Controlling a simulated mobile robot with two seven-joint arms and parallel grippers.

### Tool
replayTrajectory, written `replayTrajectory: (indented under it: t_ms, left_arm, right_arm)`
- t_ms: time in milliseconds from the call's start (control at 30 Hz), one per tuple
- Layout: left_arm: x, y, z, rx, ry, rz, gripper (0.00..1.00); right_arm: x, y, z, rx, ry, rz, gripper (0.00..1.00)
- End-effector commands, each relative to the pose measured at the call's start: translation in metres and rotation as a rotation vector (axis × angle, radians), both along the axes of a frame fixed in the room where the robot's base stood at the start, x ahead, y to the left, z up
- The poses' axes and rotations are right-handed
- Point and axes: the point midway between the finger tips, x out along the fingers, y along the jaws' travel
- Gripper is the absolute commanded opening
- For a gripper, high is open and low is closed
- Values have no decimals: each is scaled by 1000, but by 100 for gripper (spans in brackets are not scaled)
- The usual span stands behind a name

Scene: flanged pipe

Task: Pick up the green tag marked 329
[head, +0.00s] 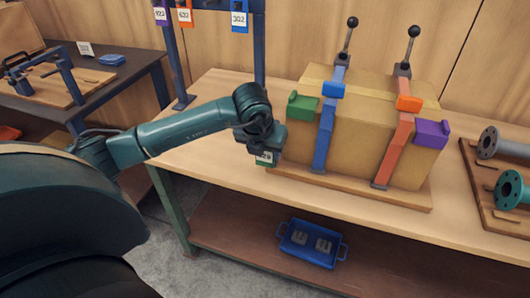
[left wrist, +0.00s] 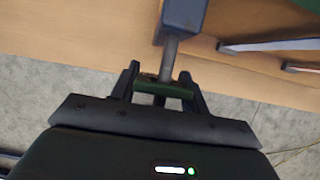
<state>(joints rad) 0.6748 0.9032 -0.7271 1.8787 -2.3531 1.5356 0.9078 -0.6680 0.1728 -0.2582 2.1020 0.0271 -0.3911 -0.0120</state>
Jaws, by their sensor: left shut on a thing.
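The green tag with a white label (head: 264,158) is held in my left gripper (head: 267,146). Only part of its number shows, and the end reads like 29. In the left wrist view, a green bar of the tag (left wrist: 163,89) sits between the two dark fingers (left wrist: 160,84), which are shut on it. The gripper is at the left part of the bench, just left of the strapped box. A grey rod (left wrist: 168,58) lies in line with the tag there; I cannot tell whether they touch. My right gripper is not in view.
A blue rack (head: 260,50) holds purple, orange and blue (head: 239,18) tags. A cardboard box (head: 364,125) with lever-topped straps stands on the wooden bench (head: 330,200). Flanged pipes (head: 510,188) lie at the right. A blue tray (head: 295,250) is on the lower shelf.

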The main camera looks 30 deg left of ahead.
Motion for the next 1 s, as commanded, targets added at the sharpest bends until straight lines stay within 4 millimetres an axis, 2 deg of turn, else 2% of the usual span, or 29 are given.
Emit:
replayTrajectory:
  t_ms: [167,567,767,867,1000]
  left_arm:
    - [0,0,0,0,-1,0,24]
    - [1,0,5,0,-3,1,24]
    - [-26,-5,4,3,1,-2,24]
    - [-46,-10,4,3,0,-3,24]
    - [-84,-19,3,3,1,-5,24]
  right_arm:
    - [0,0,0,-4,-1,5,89]
    - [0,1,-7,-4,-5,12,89]
    - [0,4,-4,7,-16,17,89]
    - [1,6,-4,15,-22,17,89]
    - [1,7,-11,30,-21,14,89]
